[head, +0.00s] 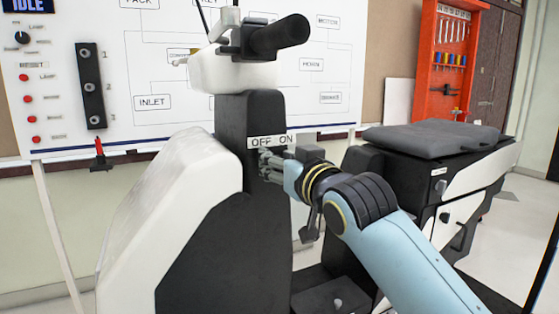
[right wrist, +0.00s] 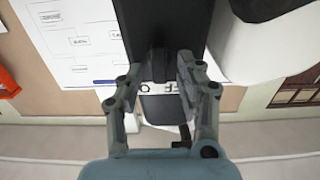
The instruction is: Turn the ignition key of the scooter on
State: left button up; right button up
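The scooter's dark front column (head: 262,115) carries a white OFF/ON label (head: 267,142); OFF is on the left and ON on the right. My right gripper (head: 265,163) is at the column just below this label. In the right wrist view its fingers (right wrist: 162,72) are apart, one on each side of a narrow dark upright piece that looks like the ignition key (right wrist: 159,64). I cannot make out contact between fingers and key. In the head view the gripper hides the key. Part of the label (right wrist: 160,88) shows between the fingers. My left gripper is not in view.
The scooter's handlebar grip (head: 278,37) juts out above the column. Its white front body (head: 165,190) is left, and its grey seat (head: 435,137) is right. A white wiring board (head: 150,55) and an orange tool rack (head: 447,60) stand behind.

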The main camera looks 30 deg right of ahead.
grip_shut()
jog(key=shift+m, duration=0.3)
jog(key=shift+d+f+m+p, duration=0.2)
jog(key=shift+m+p, duration=0.35)
jog(key=shift+m, duration=1.35)
jog(key=shift+d+f+m+p, duration=0.1)
jog(key=shift+d+m+p, duration=0.3)
jog(key=shift+m, duration=1.5)
jog(key=shift+d+f+m+p, duration=0.1)
jog(key=shift+m+p, duration=0.6)
jog(key=shift+m, duration=1.2)
